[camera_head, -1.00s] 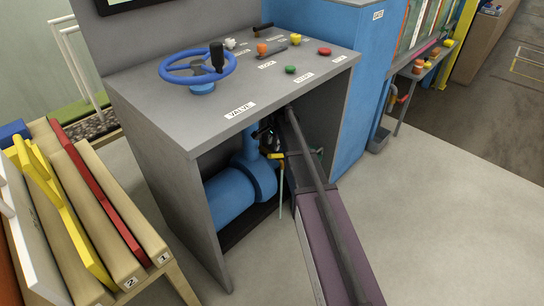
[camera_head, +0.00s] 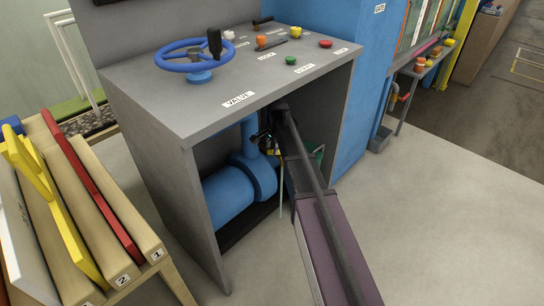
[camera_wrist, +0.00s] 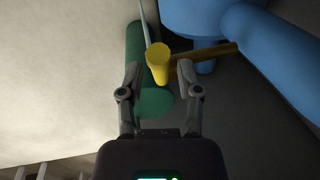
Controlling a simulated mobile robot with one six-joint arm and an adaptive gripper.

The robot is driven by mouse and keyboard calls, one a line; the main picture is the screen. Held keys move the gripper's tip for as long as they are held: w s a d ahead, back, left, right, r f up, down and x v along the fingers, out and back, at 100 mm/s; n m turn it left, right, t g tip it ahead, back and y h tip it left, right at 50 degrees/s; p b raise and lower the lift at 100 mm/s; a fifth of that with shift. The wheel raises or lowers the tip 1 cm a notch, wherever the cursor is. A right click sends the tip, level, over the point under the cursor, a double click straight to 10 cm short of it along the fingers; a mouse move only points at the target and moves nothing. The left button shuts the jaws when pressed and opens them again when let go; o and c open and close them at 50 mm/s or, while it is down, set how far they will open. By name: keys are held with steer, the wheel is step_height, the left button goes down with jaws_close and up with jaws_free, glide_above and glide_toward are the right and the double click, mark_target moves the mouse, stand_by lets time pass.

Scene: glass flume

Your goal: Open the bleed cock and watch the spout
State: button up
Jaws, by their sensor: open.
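The bleed cock shows in the wrist view as a brass body (camera_wrist: 207,54) on the blue pipework (camera_wrist: 262,30), with a yellow handle (camera_wrist: 158,62) at its end. My gripper (camera_wrist: 158,68) is open, one finger on each side of the yellow handle; I cannot tell whether either touches it. A green cylinder (camera_wrist: 152,101) lies behind the handle. A thin pale tube or stream (camera_wrist: 146,22) runs above it; it also shows in the head view as an upright pale line (camera_head: 281,188). In the head view my arm hides most of the cock.
The blue pipe (camera_head: 229,194) sits inside the grey console (camera_head: 160,165), whose side panel and top (camera_head: 225,75) close in around my arm. A blue handwheel (camera_head: 190,57) stands on top. A rack of boards (camera_head: 110,195) is at left. The floor at right is clear.

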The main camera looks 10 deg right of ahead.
steer(key=shift+w+a+f+b, duration=0.1)
steer(key=shift+f+b, duration=0.45)
steer(key=shift+f, duration=0.15)
steer(key=shift+w+a+f+b, duration=0.1)
steer(key=shift+f+b, duration=0.4)
steer(key=shift+f, duration=0.15)
jaws_close()
